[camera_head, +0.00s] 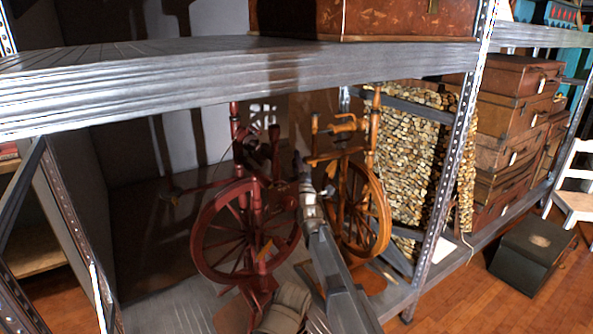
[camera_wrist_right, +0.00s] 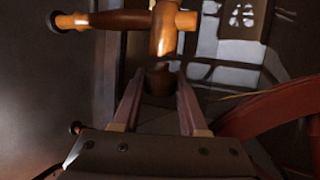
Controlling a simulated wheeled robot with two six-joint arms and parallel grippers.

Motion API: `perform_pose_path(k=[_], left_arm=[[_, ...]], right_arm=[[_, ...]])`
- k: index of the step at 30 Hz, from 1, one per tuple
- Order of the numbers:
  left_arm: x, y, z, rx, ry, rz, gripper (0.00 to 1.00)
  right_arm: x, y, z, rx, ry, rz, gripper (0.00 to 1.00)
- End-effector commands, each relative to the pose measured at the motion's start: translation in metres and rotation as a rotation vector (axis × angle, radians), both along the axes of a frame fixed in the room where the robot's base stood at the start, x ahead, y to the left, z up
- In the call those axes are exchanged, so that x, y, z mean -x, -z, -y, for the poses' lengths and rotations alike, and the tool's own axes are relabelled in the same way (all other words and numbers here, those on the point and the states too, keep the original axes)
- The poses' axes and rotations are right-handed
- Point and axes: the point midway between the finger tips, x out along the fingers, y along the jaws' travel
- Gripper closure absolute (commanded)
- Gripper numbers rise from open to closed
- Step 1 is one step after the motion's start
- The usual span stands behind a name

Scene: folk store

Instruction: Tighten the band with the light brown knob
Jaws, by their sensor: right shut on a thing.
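The light brown spinning wheel (camera_head: 378,222) stands on the shelf, right of a dark red spinning wheel (camera_head: 204,237). Its turned wooden head (camera_head: 345,126) is above the wheel. In the right wrist view, a light brown turned crosspiece (camera_wrist_right: 118,20) and a short post (camera_wrist_right: 165,30) are just beyond my fingertips. My right gripper (camera_head: 302,162) reaches between the two spinning wheels. In the wrist view its two fingers (camera_wrist_right: 160,92) close on a small shaded brown knob (camera_wrist_right: 160,78); the fingers partly hide it. The band cannot be made out clearly. My left gripper is not in view.
A metal shelf board (camera_head: 240,85) runs above the spinning wheels. A perforated shelf post (camera_head: 455,165) and a stack of firewood (camera_head: 415,150) are to the right. The red wheel's rim (camera_wrist_right: 270,112) is close on the right in the wrist view.

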Motion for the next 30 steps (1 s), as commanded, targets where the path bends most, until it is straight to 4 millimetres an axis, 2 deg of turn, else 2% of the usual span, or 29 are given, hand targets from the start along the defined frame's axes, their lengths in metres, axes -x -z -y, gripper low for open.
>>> perform_pose_path(k=[1, 3, 12, 21, 30], left_arm=[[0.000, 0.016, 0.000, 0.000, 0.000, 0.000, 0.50], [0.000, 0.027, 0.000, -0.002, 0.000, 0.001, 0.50], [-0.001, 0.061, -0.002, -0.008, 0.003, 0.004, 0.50], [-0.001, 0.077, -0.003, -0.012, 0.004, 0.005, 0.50], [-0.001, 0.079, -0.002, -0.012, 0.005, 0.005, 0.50]], right_arm=[[-0.002, 0.009, -0.001, -0.019, 0.000, 0.031, 1.00], [-0.002, 0.009, -0.001, -0.048, 0.000, 0.077, 1.00], [-0.002, 0.006, -0.001, -0.154, 0.000, 0.255, 1.00], [-0.001, 0.002, 0.000, -0.217, 0.000, 0.360, 1.00], [0.000, 0.000, 0.000, -0.234, 0.000, 0.388, 1.00]])
